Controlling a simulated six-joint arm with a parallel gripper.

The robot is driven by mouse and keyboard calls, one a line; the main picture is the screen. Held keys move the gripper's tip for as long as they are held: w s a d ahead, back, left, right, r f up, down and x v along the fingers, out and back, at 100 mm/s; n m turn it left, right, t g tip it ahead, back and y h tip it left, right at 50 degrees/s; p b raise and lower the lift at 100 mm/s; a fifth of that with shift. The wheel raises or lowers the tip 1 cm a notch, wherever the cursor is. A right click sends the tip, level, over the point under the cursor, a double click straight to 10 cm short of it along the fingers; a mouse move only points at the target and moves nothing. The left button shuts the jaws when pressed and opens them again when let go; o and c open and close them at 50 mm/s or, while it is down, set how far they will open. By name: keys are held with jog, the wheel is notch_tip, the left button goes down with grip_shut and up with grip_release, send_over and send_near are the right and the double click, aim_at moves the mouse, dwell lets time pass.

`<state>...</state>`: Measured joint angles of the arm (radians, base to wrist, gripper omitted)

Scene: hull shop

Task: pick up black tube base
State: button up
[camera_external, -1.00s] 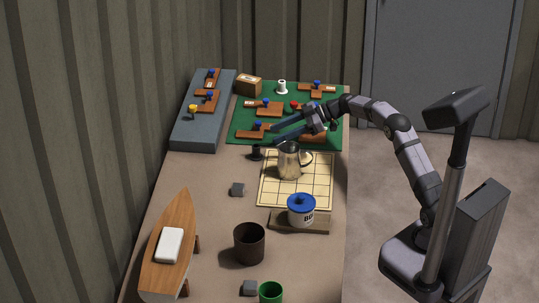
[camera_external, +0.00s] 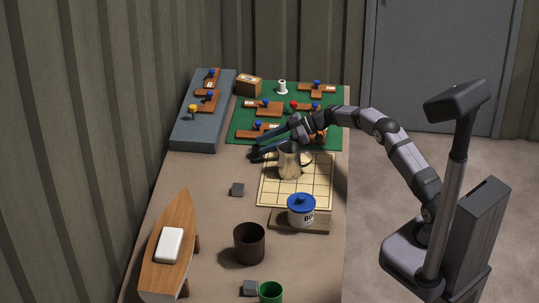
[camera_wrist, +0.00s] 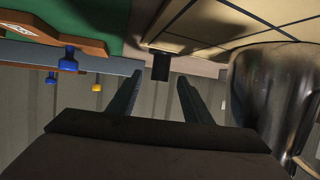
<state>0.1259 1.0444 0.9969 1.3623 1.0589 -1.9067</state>
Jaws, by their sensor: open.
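The black tube base (camera_wrist: 161,66) is a small dark upright piece on the bare tabletop. In the wrist view it shows just beyond and between my fingertips. In the external view my fingers cover most of it, beside the left edge of the green mat. My gripper (camera_external: 258,148) is low over the table, fingers pointing left, and it also shows in the wrist view (camera_wrist: 160,80). The fingers are apart with nothing held; whether they touch the base I cannot tell.
A metal jug (camera_external: 289,163) stands close beside my fingers, on the gridded board (camera_external: 317,185). The green mat (camera_external: 240,128) holds brown pieces with coloured knobs. A grey-blue raised bench (camera_external: 190,135) stands at the left.

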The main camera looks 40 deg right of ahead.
jog(key=shift+x, duration=0.95)
grip_shut()
notch_tip(320, 180, up, 10)
jog(key=b, duration=0.1)
